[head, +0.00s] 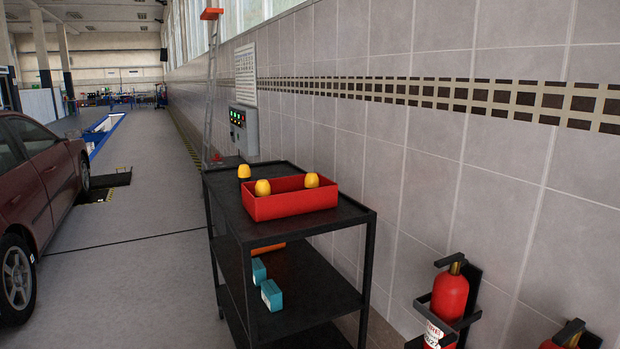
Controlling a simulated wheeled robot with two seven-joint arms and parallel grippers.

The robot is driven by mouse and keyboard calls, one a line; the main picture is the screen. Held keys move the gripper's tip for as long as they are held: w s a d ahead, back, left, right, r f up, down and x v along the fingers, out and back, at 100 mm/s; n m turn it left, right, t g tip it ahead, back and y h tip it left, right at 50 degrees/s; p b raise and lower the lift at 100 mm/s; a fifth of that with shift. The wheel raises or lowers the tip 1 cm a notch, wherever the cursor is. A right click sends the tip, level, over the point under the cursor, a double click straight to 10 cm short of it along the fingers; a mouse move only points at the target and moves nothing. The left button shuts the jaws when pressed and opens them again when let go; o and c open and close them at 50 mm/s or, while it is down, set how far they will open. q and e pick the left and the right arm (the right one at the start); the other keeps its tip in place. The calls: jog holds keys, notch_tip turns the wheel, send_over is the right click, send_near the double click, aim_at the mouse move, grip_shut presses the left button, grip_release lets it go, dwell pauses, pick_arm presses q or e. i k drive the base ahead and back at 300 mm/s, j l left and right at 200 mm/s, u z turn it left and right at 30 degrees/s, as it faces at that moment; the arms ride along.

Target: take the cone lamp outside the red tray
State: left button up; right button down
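The red tray (291,206) sits on the top shelf of a black cart (343,210). Two yellow cone lamps show in the tray, one near its left front (262,187) and one near its right back (312,180). Their lower parts are hidden by the tray wall. A third cone lamp (244,171), yellow with a dark base, stands upright outside the tray, on the cart top behind the tray's left end. Neither of my grippers is in the head view.
The cart's lower shelf (305,300) holds two teal boxes (271,294) and an orange item. A tiled wall with a grey control box (244,131) runs behind the cart. Fire extinguishers (450,295) hang at right. A dark red car (40,190) stands at left. Open floor (140,280) lies between.

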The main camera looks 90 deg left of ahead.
aim_at(243, 169)
jog(key=u, duration=3.2)
jog(key=z, duration=0.3)
jog(key=i+j+z, duration=0.35)
jog(key=z, duration=0.2)
jog(key=i+j+z, duration=0.1)
jog(key=j, duration=0.25)
jog(key=i+j+z, duration=0.2)
jog(key=j, duration=0.5)
jog(key=i+j+z, duration=0.1)
jog(key=j, duration=0.25)
jog(key=i+j, duration=0.15)
jog(key=j, duration=0.25)
jog(key=i+j, duration=0.15)
jog(key=j, duration=0.2)
jog(key=i+j, duration=0.15)
jog(key=j, duration=0.25)
jog(key=i+j, duration=0.15)
jog(key=j, duration=0.2)
jog(key=i+j+z, duration=0.1)
jog(key=j, duration=0.3)
jog(key=i+j, duration=0.15)
jog(key=j, duration=0.25)
